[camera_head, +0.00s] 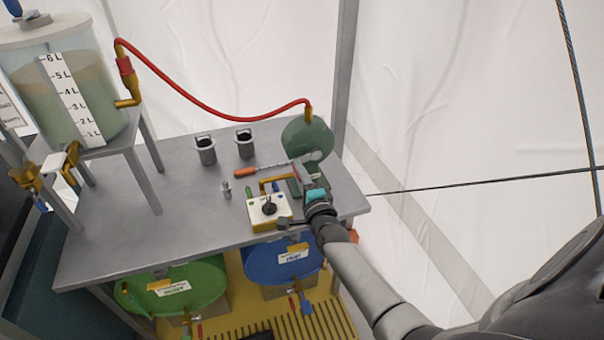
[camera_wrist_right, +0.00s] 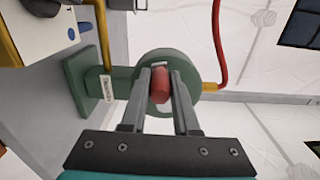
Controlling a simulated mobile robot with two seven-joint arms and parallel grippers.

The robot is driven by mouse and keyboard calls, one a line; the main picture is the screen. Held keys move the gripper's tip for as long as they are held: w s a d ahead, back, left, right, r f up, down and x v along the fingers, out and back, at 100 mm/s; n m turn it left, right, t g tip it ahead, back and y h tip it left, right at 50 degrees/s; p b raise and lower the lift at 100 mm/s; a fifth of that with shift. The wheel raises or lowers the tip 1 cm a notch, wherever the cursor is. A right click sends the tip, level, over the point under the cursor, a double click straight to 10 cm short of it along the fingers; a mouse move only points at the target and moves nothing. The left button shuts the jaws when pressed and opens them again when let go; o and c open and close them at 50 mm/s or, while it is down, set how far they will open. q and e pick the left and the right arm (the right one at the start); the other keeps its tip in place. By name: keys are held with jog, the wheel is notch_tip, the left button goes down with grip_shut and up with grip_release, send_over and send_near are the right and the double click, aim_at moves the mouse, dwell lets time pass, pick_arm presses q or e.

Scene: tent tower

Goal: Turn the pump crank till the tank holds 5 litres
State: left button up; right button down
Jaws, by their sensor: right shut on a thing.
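The green pump (camera_head: 307,137) stands at the bench's right end; its round body (camera_wrist_right: 185,65) also shows in the right wrist view. My right gripper (camera_head: 306,178) is at the pump's front. In the wrist view its fingers (camera_wrist_right: 160,85) are shut on the red crank handle (camera_wrist_right: 160,88). The clear tank (camera_head: 30,90) stands at the upper left, with greenish liquid in it. Its white scale (camera_head: 70,98) runs from 1 L to 6 L. The liquid surface looks near the 5 L mark, but the exact level is hard to read. My left gripper is not in view.
A red hose (camera_head: 200,101) arches from the tank to the pump. A white switch box (camera_head: 268,212), two grey cups (camera_head: 205,150) and an orange-handled tool (camera_head: 244,172) are on the grey bench (camera_head: 130,225). Green (camera_head: 172,290) and blue (camera_head: 283,264) drums stand below.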

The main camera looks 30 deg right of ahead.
aim_at(306, 153)
notch_tip(306, 153, up, 2)
jog(key=m, duration=0.4)
jog(key=shift+r+m+p, duration=0.25)
jog(key=shift+m+p, duration=0.05)
jog(key=shift+m, duration=0.1)
jog(key=r+m, duration=0.1)
jog(key=m, duration=0.2)
jog(key=shift+d+r+m, duration=0.3)
jog(key=shift+r, duration=0.1)
jog(key=s+d+m+p, duration=0.2)
jog(key=d+m+p, duration=0.3)
jog(key=m, duration=1.9)
jog(key=shift+s+d+m+p, duration=0.25)
jog(key=shift+d+m+p, duration=0.05)
jog(key=shift+d, duration=2.15)
jog(key=shift+f, duration=0.15)
jog(key=c, duration=0.7)
grip_release()
